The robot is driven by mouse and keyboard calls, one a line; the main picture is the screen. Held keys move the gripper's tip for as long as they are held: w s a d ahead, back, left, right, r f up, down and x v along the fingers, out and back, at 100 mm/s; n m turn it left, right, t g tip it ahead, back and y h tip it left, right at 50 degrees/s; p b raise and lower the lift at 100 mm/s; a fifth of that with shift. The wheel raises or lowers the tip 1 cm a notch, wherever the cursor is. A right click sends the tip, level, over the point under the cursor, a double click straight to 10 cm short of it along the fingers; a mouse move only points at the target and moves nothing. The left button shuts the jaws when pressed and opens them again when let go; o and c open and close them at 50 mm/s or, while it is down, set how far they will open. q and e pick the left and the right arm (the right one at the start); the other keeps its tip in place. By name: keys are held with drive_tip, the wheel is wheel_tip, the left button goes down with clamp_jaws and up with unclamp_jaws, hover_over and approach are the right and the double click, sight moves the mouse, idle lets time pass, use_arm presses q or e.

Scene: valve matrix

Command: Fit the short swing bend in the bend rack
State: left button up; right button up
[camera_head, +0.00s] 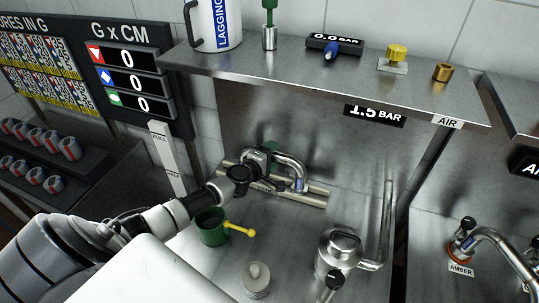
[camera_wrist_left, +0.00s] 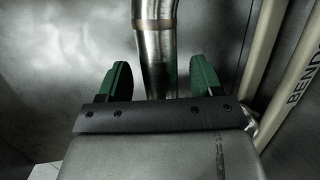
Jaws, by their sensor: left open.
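A short curved steel bend (camera_head: 292,166) with a blue band near its lower end is at the bend rack. The rack is a pair of pale rails (camera_head: 316,200) on the steel worktop by the back panel. I cannot tell how the bend sits against the rails. My left gripper (camera_head: 271,157) is at the bend's left end. In the left wrist view the green fingers (camera_wrist_left: 160,78) are apart, with steel pipe (camera_wrist_left: 156,35) running between them and a gap on each side. A lettered rail (camera_wrist_left: 296,85) shows at the right there. My right gripper is not in view.
A lidded steel vessel (camera_head: 338,250) and tall pipe (camera_head: 387,215) stand right of the rack. A steel shelf (camera_head: 300,75) overhangs behind. A curved pipe (camera_head: 492,238) is at the AMBER station.

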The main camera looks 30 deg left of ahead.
use_arm(q)
drive_tip(key=s+r, duration=0.2)
drive_tip(key=s, duration=0.8)
drive_tip(key=shift+s+r+p, duration=0.15)
drive_tip(key=shift+s+p, duration=0.15)
drive_tip(key=shift+r, duration=0.1)
wheel_tip(320, 180, up, 8)
drive_tip(key=p, duration=0.4)
drive_tip(key=shift+p, duration=0.4)
idle(0.3)
